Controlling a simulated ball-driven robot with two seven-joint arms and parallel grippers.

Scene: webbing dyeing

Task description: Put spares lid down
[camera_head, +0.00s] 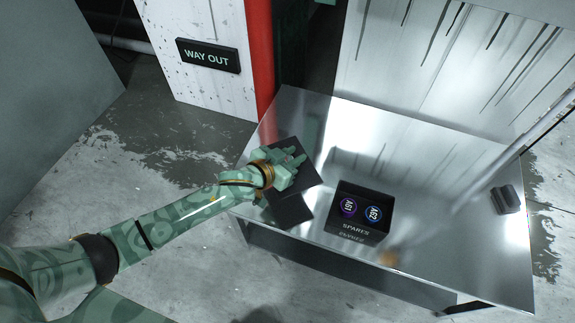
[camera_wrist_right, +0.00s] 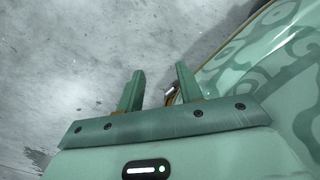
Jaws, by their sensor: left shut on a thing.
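The spares box (camera_head: 359,215) is a black open box with "SPARES" on its front, standing on the shiny metal table. Two round pieces with glowing purple and blue rims and printed labels lie inside it. My left gripper (camera_head: 289,165) is shut on the lid (camera_head: 312,178), a flat dark plate, to the left of the box. A dark patch below the lid looks like its reflection in the tabletop; I cannot tell the lid's exact height. My right gripper (camera_wrist_right: 160,69) is open and empty in the right wrist view, over bare floor.
The metal table (camera_head: 440,235) has clear room in front and to the right of the box. A small dark block (camera_head: 506,199) stands near its right edge. A red post (camera_head: 259,70) and a white panel with a "WAY OUT" sign (camera_head: 208,55) stand behind on the left.

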